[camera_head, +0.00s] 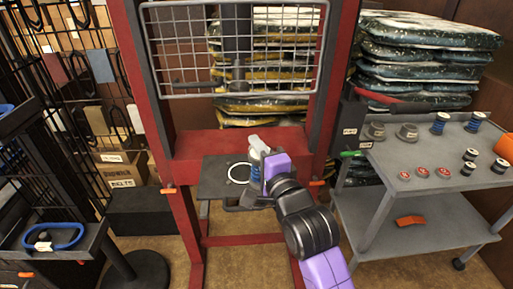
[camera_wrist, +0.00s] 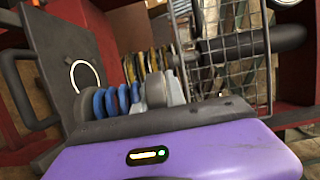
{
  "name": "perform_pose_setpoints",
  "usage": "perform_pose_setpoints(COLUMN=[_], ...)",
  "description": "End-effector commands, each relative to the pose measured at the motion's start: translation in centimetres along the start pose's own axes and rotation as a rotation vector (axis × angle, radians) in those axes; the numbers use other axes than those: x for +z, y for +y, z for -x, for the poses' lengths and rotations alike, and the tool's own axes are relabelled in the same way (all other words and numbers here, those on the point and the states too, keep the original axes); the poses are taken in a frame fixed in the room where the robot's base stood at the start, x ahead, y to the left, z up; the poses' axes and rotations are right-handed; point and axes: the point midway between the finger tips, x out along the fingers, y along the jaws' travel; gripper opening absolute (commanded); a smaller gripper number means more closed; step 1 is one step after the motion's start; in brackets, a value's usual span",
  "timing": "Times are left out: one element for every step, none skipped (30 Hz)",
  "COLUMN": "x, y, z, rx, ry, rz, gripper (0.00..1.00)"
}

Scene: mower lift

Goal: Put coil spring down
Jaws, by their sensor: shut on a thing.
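The coil spring is blue and shows just left of my gripper in the head view (camera_head: 255,172). In the wrist view the blue coils (camera_wrist: 110,101) stick out beyond the purple gripper body, next to a grey rounded part. My gripper (camera_head: 262,170) is shut on the spring, over the dark press plate (camera_head: 212,180). A white ring (camera_head: 238,173) marks the plate to the left of the spring; it shows bare in the wrist view (camera_wrist: 85,76). The jaw tips are partly hidden. I cannot tell whether the spring touches the plate.
A red press frame (camera_head: 178,150) with a wire guard (camera_head: 235,50) surrounds the plate, and a dark ram (camera_head: 237,75) hangs above. On the right, a grey cart (camera_head: 420,165) holds springs and small parts.

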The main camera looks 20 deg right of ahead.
Motion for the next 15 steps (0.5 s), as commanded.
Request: perform_pose_setpoints(x=[0.0,0.0,0.0,0.0,0.0,0.0,0.0,0.0,0.0,0.0,0.0,0.0,0.0,0.0,0.0], y=[0.3,0.7,1.0,1.3,1.6,2.0,2.2,2.5,3.1,3.6,4.0,4.6,5.0,5.6,6.5], z=[0.2,0.4,0.6,0.8,0.9,1.1,1.3,1.5,1.8,2.0,2.3,2.6,2.9,3.2,3.7], rx=[-0.001,0.000,-0.001,0.000,0.000,0.000,-0.001,-0.001,0.001,0.002,0.002,0.001,0.001,0.002,0.003], ry=[0.000,0.000,-0.001,-0.001,-0.001,-0.001,-0.001,-0.001,-0.001,-0.002,-0.002,-0.002,-0.002,-0.002,-0.002], rz=[0.000,0.000,0.000,0.000,0.000,0.000,0.000,0.000,0.000,0.000,0.000,0.000,0.000,0.000,0.000], gripper=[0.00,0.00,0.00,0.00,0.00,0.00,0.00,0.00,0.00,0.00,0.00,0.00,0.00,0.00,0.00])
